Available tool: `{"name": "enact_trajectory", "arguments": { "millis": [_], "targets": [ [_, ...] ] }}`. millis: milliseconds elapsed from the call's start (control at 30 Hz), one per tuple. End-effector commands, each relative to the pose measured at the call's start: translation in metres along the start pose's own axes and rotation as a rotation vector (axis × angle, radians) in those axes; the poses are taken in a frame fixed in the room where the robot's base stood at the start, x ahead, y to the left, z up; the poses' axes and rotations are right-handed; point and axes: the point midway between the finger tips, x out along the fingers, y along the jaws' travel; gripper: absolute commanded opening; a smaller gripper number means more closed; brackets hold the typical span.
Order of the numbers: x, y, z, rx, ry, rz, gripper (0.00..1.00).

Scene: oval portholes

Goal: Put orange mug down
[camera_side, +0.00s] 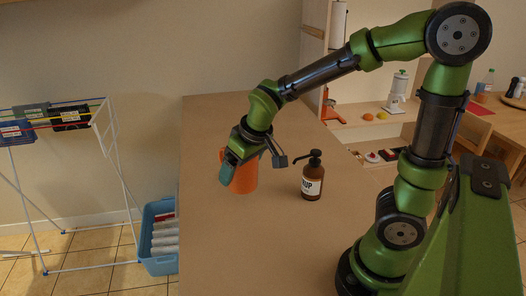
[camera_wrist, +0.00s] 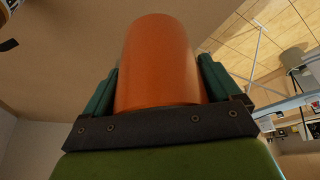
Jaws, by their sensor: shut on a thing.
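The orange mug (camera_side: 244,178) is at the left part of the brown table (camera_side: 240,250), upright or nearly so. In the side view I cannot tell whether its base touches the table. My gripper (camera_side: 232,166) is shut on the mug, with a teal finger in front of it. In the wrist view the mug (camera_wrist: 158,65) fills the space between the two teal fingers of my gripper (camera_wrist: 158,88). The mug's handle is not clearly visible, and its far end is hidden in part by the gripper.
A brown pump bottle (camera_side: 312,180) with a white label stands on the table to the right of the mug. The table's left edge is near the mug, with a blue crate (camera_side: 158,240) on the floor beyond. The front of the table is clear.

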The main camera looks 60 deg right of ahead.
Motion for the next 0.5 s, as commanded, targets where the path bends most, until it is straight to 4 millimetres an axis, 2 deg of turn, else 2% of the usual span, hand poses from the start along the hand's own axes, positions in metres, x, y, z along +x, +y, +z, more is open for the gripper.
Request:
{"name": "enact_trajectory", "arguments": {
  "millis": [233,333,433,500],
  "targets": [
    [-0.012,-0.009,-0.021,-0.120,0.003,-0.049,0.31],
    [-0.014,-0.016,-0.021,-0.135,0.000,-0.054,0.31],
    [0.003,-0.011,-0.007,-0.127,-0.007,-0.050,0.31],
    [0.022,0.001,0.004,-0.085,-0.009,-0.030,0.31]
  ]
}}
